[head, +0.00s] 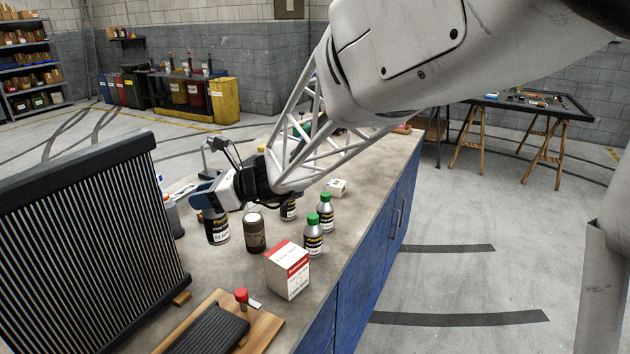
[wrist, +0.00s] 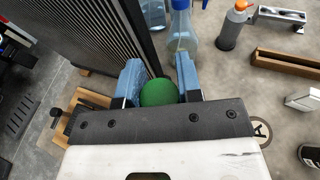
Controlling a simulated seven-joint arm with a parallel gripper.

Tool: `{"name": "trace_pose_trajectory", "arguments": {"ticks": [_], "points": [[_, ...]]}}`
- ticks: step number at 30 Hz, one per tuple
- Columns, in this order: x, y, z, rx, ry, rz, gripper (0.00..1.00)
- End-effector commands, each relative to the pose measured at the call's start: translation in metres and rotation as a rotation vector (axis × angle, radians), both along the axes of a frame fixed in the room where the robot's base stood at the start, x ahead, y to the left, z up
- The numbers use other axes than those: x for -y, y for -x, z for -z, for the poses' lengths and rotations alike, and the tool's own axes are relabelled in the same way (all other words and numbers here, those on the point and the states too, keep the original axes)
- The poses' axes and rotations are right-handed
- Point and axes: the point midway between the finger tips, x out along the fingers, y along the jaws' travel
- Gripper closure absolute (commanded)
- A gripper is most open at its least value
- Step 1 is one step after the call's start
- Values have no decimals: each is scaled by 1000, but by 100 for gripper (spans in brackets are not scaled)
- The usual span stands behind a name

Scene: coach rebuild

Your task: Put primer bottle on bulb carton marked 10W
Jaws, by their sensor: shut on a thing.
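My gripper (head: 207,196) is over the workbench, its blue fingers closed around the top of a bottle (head: 217,229) with a dark body and a yellow-and-white label. In the wrist view, a green cap (wrist: 158,92) sits between the two fingers. The bottle hangs upright below the fingers; I cannot tell whether its base touches the bench. A small white carton (head: 337,187) and a larger red-and-white carton (head: 288,269) stand on the bench to the right. I cannot read a 10W mark on either one.
A black finned radiator (head: 90,240) rises at the left. A clear spray bottle (wrist: 182,35) is close ahead in the wrist view.

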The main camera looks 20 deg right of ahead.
Motion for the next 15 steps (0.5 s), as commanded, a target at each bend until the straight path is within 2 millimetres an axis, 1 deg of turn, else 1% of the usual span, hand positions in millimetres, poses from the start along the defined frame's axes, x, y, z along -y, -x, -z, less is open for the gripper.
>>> {"name": "trace_pose_trajectory", "arguments": {"ticks": [8,11,15], "points": [[31,-30,-2,2,-3,35,100],[47,-45,-3,2,-3,53,100],[76,-67,-5,4,-3,82,100]]}}
